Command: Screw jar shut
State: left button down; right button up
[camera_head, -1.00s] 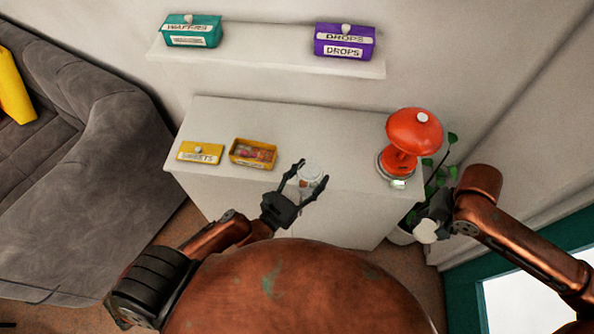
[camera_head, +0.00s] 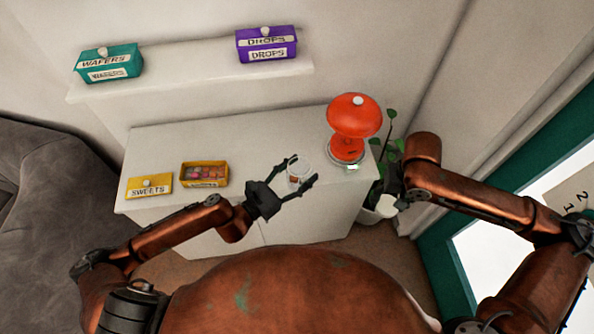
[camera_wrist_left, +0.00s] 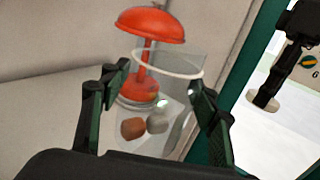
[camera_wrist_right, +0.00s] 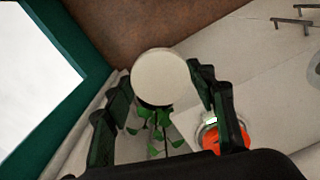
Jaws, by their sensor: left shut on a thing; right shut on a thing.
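A clear glass jar (camera_head: 298,172) with a white rim is held between the fingers of my left gripper (camera_head: 304,170), in front of the cabinet. In the left wrist view the open jar (camera_wrist_left: 180,100) holds a brown piece and a grey piece. My right gripper (camera_head: 392,190) is shut on a round white lid (camera_head: 387,207), to the right of the jar and apart from it. The lid also shows face-on in the right wrist view (camera_wrist_right: 160,77), between the fingers.
An orange lamp (camera_head: 352,118) stands on the white cabinet (camera_head: 255,145) behind the jar. A yellow box of sweets (camera_head: 204,174) and its lid (camera_head: 149,187) lie at the left. A plant (camera_head: 390,150) stands right of the cabinet. A shelf (camera_head: 190,80) carries teal and purple boxes.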

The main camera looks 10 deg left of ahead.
jog(key=w+a+r+n, duration=0.1)
jog(key=w+a+r, duration=0.2)
jog(key=a, duration=0.3)
jog(key=w+a+r+n, duration=0.1)
jog(key=w+a+r, duration=0.2)
jog(key=a, duration=0.3)
notch_tip(320, 180, up, 9)
jog(key=n, duration=0.2)
send_over(299, 174)
jog(key=w, duration=0.3)
jog(key=shift+w+a+r, duration=0.1)
jog(key=shift+a, duration=0.1)
jog(key=shift+f, duration=2.05)
jog(key=shift+r, duration=0.1)
